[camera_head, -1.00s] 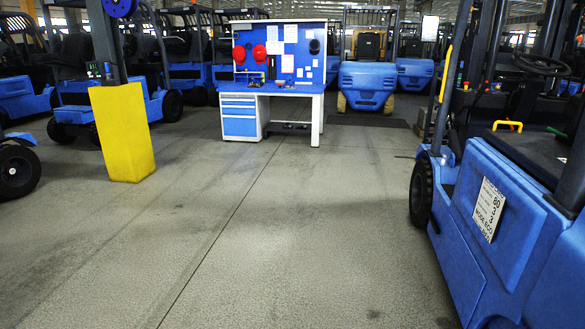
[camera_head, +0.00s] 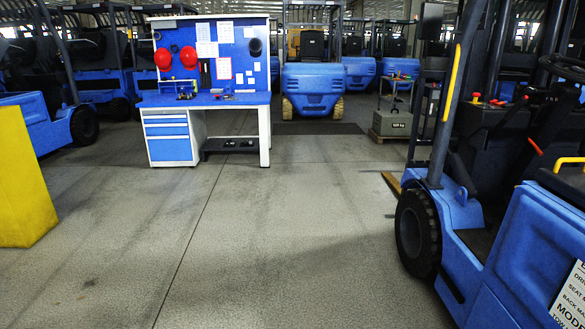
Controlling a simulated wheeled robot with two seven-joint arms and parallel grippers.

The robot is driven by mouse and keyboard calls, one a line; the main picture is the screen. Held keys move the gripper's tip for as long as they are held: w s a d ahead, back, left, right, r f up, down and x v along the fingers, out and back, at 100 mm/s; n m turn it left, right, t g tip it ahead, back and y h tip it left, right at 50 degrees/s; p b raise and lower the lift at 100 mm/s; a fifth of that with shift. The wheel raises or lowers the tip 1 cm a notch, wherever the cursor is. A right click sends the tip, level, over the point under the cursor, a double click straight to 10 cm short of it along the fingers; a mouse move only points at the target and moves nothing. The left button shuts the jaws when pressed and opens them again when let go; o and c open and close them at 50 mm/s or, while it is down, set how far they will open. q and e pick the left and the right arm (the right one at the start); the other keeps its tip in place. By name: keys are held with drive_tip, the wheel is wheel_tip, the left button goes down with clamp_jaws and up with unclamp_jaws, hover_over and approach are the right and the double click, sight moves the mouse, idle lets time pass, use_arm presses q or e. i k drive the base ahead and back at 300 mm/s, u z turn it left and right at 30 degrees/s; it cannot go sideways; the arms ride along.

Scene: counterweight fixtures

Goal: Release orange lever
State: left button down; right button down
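A blue forklift (camera_head: 510,235) stands close on the right side of the head view. A small orange-red lever (camera_head: 534,146) sticks up at a tilt in its cab area, just left of a yellow handle (camera_head: 568,161). Red knobs (camera_head: 476,97) show farther forward on the dark console. The lever's base is hidden behind the bodywork. Neither of my grippers is in view.
A blue workbench (camera_head: 205,99) with red helmets stands ahead. A yellow block (camera_head: 22,180) is at the left edge. A grey labelled block (camera_head: 392,123) sits past the forklift's front wheel (camera_head: 417,232). The middle floor (camera_head: 270,240) is clear.

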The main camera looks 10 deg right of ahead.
sight(525, 138)
drive_tip(key=z, duration=0.2)
drive_tip(key=i, duration=2.35)
drive_tip(key=z, duration=0.95)
drive_tip(key=i, duration=1.8)
drive_tip(key=z, duration=2.4)
drive_tip(key=i, duration=1.15)
drive_tip(key=z, duration=0.75)
